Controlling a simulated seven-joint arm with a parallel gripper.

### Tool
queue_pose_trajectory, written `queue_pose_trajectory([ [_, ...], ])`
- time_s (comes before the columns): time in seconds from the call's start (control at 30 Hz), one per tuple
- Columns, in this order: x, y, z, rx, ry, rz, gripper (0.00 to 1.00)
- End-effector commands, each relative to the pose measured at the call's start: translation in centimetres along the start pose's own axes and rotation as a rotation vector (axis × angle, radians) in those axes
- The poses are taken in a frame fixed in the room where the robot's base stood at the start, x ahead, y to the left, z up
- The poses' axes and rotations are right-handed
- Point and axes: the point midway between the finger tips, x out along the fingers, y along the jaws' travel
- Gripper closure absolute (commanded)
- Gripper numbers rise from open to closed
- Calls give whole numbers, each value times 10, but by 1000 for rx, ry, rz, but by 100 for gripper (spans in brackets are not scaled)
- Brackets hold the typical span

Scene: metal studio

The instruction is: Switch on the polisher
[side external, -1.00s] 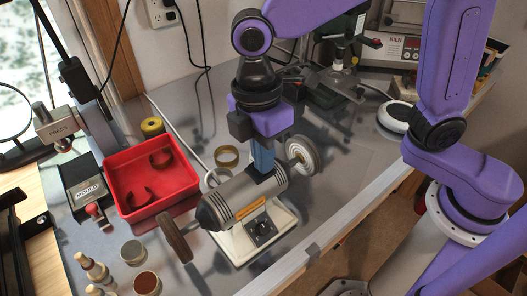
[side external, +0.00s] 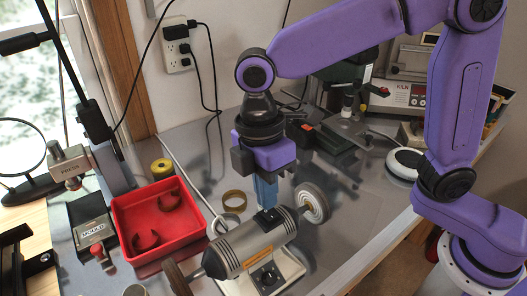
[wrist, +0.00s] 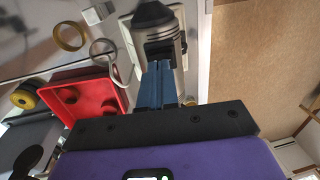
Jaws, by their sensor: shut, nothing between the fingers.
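The polisher (side external: 235,252) is a grey motor on a white base, with a pale wheel (side external: 313,202) at its right end and a brown wheel (side external: 178,279) at its left. In the wrist view the shut fingers (wrist: 160,66) overlap the grey motor body (wrist: 156,30); the knob is not clear there.
A red tray (side external: 127,217) with dark rings stands left of the polisher. A brass ring (side external: 235,199) lies behind it. A mould box (side external: 92,228) and a press (side external: 70,165) are farther left. A kiln (side external: 410,92) stands at the back right. The bench's front right is clear.

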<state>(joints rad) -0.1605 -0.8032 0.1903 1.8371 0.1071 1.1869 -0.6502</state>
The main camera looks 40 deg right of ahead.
Motion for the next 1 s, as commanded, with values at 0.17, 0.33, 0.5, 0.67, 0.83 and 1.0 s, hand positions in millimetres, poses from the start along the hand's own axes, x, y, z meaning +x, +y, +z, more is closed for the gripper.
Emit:
queue_pose_trajectory([
  [0.17, -36, 1, -1, 1, 5, 5, 100],
  [0.33, -72, 1, 0, 0, 4, 4, 100],
  [0.5, -101, 1, 0, 1, 3, 4, 100],
  [0.67, -117, 1, 0, 0, 1, 2, 100],
  [0.83, -124, 1, 1, 1, -1, 1, 100],
  [1.0, -125, 0, 1, 1, -1, 0, 100],
])
